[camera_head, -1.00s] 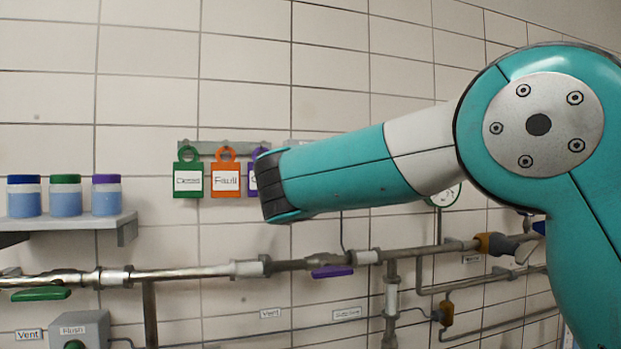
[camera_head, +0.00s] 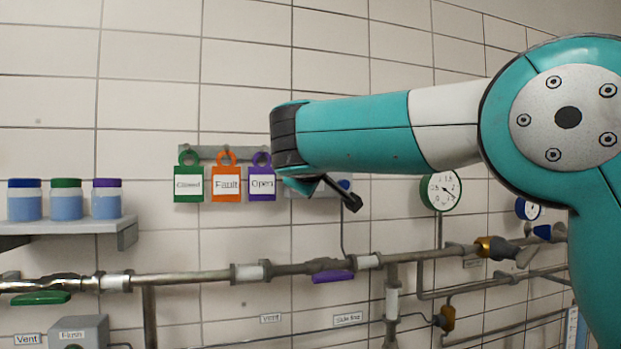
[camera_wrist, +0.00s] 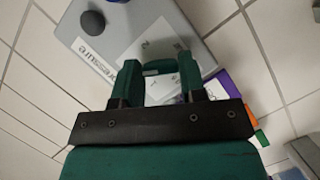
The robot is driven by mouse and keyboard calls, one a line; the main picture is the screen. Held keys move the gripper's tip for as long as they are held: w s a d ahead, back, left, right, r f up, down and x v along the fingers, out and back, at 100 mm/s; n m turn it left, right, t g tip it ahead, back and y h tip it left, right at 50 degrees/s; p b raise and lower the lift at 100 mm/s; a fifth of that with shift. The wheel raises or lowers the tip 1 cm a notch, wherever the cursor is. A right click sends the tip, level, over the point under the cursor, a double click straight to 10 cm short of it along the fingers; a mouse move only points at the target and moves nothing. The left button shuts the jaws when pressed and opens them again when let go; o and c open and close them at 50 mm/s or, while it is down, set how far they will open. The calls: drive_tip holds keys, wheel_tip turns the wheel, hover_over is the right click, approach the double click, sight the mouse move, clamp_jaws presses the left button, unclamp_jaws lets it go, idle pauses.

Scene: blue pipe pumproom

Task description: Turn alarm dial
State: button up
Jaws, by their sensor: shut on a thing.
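In the wrist view my gripper (camera_wrist: 159,76) is at a grey panel (camera_wrist: 125,48), its two green fingers closed on a small dark green piece (camera_wrist: 158,66). This looks like the dial; the fingers hide much of it. A pale plate with small marks lies around it, too blurred to read fully. A dark round knob (camera_wrist: 92,22) sits farther along the panel, beside a label ending in "essure". In the head view my arm's end hides most of the panel (camera_head: 315,188); only part of my gripper (camera_head: 340,190) shows below the arm.
Green, orange (camera_head: 226,184) and purple (camera_head: 262,184) tags hang just left of my arm's end. A shelf (camera_head: 75,228) with three jars is at left. A pipe (camera_head: 200,273) with valve handles runs below. A round gauge (camera_head: 441,190) is at right.

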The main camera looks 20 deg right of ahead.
drive_tip(key=shift+d+m+g+y+b, duration=0.15)
drive_tip(key=shift+m+g+y+b, duration=0.2)
drive_tip(key=shift+m+y+b, duration=1.3)
drive_tip(key=shift+d+m+g+y+b, duration=0.1)
drive_tip(key=shift+m+g+y+b, duration=0.55)
drive_tip(key=shift+m, duration=1.7)
drive_tip(key=shift+t+y+b, duration=0.3)
drive_tip(key=shift+y, duration=0.1)
drive_tip(key=o, duration=0.9)
